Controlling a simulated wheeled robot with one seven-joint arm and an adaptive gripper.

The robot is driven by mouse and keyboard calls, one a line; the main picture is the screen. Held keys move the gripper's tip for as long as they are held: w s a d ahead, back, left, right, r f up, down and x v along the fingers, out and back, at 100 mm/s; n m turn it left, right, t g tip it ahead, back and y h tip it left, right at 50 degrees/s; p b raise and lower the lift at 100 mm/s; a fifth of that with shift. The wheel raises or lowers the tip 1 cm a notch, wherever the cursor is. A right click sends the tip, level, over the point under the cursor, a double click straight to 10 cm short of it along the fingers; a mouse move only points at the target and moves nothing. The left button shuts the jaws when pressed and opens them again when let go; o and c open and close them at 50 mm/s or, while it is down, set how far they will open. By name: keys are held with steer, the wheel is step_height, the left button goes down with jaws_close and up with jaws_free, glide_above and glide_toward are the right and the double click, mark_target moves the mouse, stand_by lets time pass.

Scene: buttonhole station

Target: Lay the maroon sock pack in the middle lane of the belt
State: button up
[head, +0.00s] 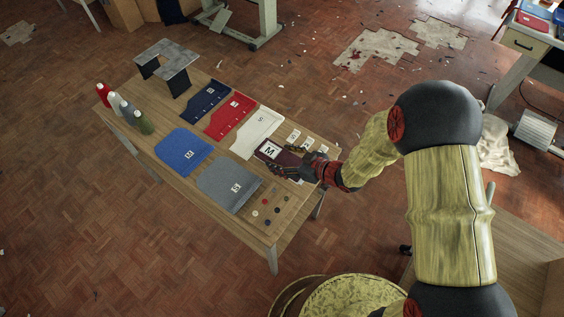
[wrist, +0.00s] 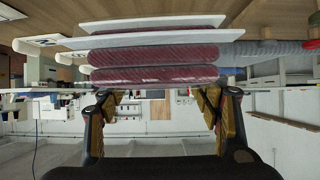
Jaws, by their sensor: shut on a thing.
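The maroon sock pack (head: 264,154), with a white card marked M, is at the right side of the wooden table in the head view. My gripper (head: 287,168) is shut on it at its near edge and covers part of it. I cannot tell whether the pack touches the tabletop. In the wrist view the pack (wrist: 152,75) shows edge-on as maroon rolls with white sheets, beyond my two fingers (wrist: 163,112). I cannot make out a belt or its lanes in either view.
On the table (head: 270,238) lie navy (head: 205,103), red (head: 228,118), white (head: 252,137), blue (head: 182,155) and grey (head: 227,186) flat pieces. Small labelled cards (head: 306,139), loose buttons (head: 265,201), several bottles (head: 143,122) and a grey stand (head: 168,58) are also there.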

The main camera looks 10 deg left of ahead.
steer(key=shift+f, duration=1)
steer(key=shift+f+b, duration=0.2)
steer(key=shift+b, duration=0.15)
steer(key=o, duration=1.2)
steer(key=shift+o, duration=0.2)
steer(key=shift+r, duration=0.1)
steer(key=shift+s+d+r, duration=0.1)
steer(key=shift+d+r, duration=0.05)
steer(key=shift+r, duration=0.1)
steer(key=p+v, duration=0.4)
steer(key=v, duration=0.7)
steer(key=shift+s+d, duration=0.15)
steer(key=shift+d, duration=0.1)
